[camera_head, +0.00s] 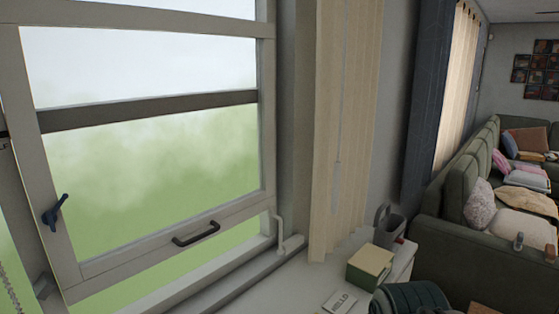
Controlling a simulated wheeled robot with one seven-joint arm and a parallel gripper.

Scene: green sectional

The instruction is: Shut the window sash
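The window sash (160,256) is a pale frame with a dark crossbar (150,108), filling the left half of the head view. Its lower edge stands away from the sill (225,278), with a strip of green outside showing below it, so the sash is tilted open. A dark bow handle (196,234) sits on its bottom rail. A blue lever latch (55,212) sits on its left stile. A white stay or lever (286,236) is at the frame's lower right corner. My gripper is not in view.
A beige curtain (345,130) hangs right of the window. Below it, a white surface (312,280) holds a box-like yellow-green object (370,267), a grey container (389,226) and a HELLO card (340,301). A green sofa (450,250) with cushions stands at right.

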